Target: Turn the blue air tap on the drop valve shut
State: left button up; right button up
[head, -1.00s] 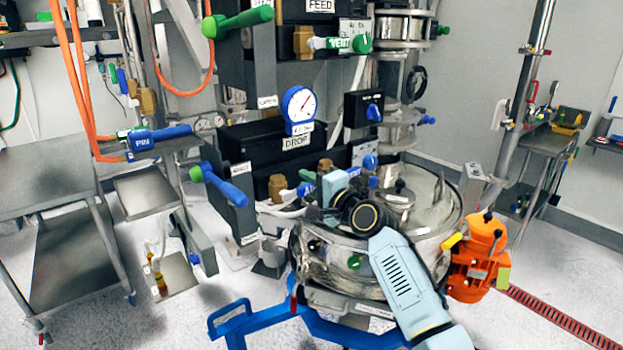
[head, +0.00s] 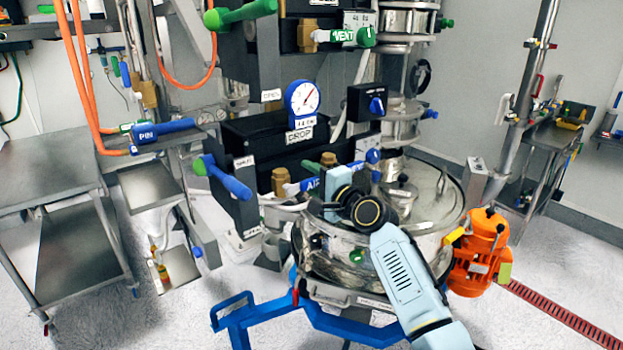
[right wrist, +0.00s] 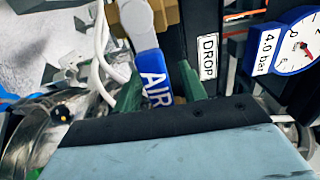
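The drop valve's blue air tap (head: 308,184), lettered AIR, sticks out sideways to the right from its brass body (head: 280,181) below the DROP label. In the right wrist view its handle (right wrist: 156,86) runs down from the brass body (right wrist: 148,17) to between my fingers. My right gripper (head: 322,178) reaches in from the lower right. Its green fingertips (right wrist: 160,88) stand apart, one on each side of the handle. Contact with the handle is hard to make out. The handle's end is hidden behind the gripper. My left gripper is not in view.
A gauge (head: 303,98) and the green VENT tap (head: 352,37) sit above. Another blue handle (head: 229,180) sticks out to the left. A round steel vessel (head: 430,225) with an orange motor (head: 478,252) stands below and right. A pale hose passes close to the tap.

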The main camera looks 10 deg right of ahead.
jog(key=v, duration=1.3)
jog(key=shift+s, duration=0.15)
jog(key=shift+d, duration=0.1)
jog(key=s+d+f+n+g+h+b, duration=0.1)
jog(key=s+d+f+g+h+b, duration=0.15)
jog(key=f, duration=1.55)
jog(key=s+d+f+n+g+h+b, duration=0.1)
jog(key=s+f+n+g+h+b, duration=0.15)
jog(key=f, duration=1.55)
jog(key=s+d+f+n+g+h+b, duration=0.1)
jog(key=s+f+g, duration=0.1)
jog(key=s+f, duration=0.75)
jog(key=s+d+f+n+g+h+b, duration=0.15)
jog(key=s+f, duration=0.45)
jog(key=f, duration=0.6)
jog(key=s+d+f+n+g+b, duration=0.1)
jog(key=s+f+n+g, duration=0.1)
jog(key=s+f, duration=0.4)
jog(key=s+d+f+n+g+h+b, duration=0.1)
jog(key=s+f, duration=0.4)
jog(key=s, duration=1.1)
jog(key=s+d+f+n+g+b, duration=0.1)
jog(key=s+f+n, duration=0.4)
jog(key=s, duration=0.7)
jog(key=shift+d+f+n+g+h+b, duration=0.35)
jog(key=shift+d+f+g, duration=0.15)
jog(key=shift+f+g, duration=0.45)
